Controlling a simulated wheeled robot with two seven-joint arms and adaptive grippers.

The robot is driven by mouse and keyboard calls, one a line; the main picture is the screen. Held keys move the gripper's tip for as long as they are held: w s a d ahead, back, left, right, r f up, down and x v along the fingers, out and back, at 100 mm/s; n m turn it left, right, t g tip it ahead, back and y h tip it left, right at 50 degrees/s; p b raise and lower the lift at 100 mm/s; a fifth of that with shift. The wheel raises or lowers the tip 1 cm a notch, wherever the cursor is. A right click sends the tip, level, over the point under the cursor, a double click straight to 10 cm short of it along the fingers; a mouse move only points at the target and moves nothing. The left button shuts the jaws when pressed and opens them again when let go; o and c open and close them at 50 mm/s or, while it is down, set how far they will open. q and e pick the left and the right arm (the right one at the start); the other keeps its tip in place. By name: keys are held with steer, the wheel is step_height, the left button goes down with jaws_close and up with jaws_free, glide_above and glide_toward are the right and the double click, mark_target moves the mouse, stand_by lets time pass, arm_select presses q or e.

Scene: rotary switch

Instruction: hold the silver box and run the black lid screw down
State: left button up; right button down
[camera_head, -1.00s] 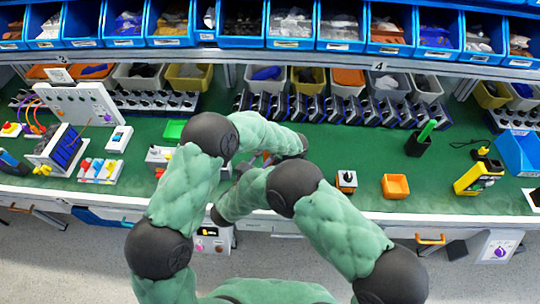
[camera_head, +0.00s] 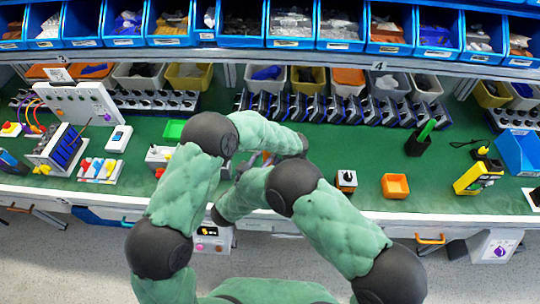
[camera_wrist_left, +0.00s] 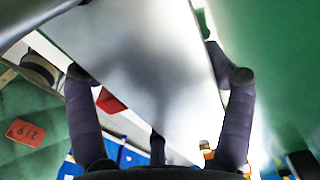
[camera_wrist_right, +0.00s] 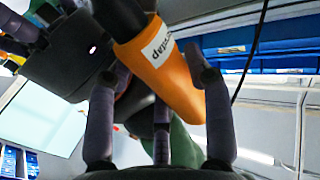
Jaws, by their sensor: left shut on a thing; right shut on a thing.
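The silver box (camera_wrist_left: 145,60) fills the middle of the left wrist view as a large, smooth grey face. My left gripper (camera_wrist_left: 160,75) is shut on it, with fingers along both sides. In the right wrist view, my right gripper (camera_wrist_right: 155,77) is shut on an orange and black tool (camera_wrist_right: 178,82) with a white label. The tool lies tilted between the fingers. The head view hides both grippers and the box behind my green arms. I cannot make out the black lid or its screw in any view.
A yellow device (camera_head: 478,177) is further right. White switch boxes (camera_head: 99,170) stand at left. Blue bins (camera_head: 290,43) line the back above.

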arm_select(q)
steer(key=shift+w+r, duration=0.1)
steer(key=shift+r, duration=0.05)
arm_select(e)
steer(key=shift+r, duration=2.3)
arm_select(q)
steer(key=o, duration=1.6)
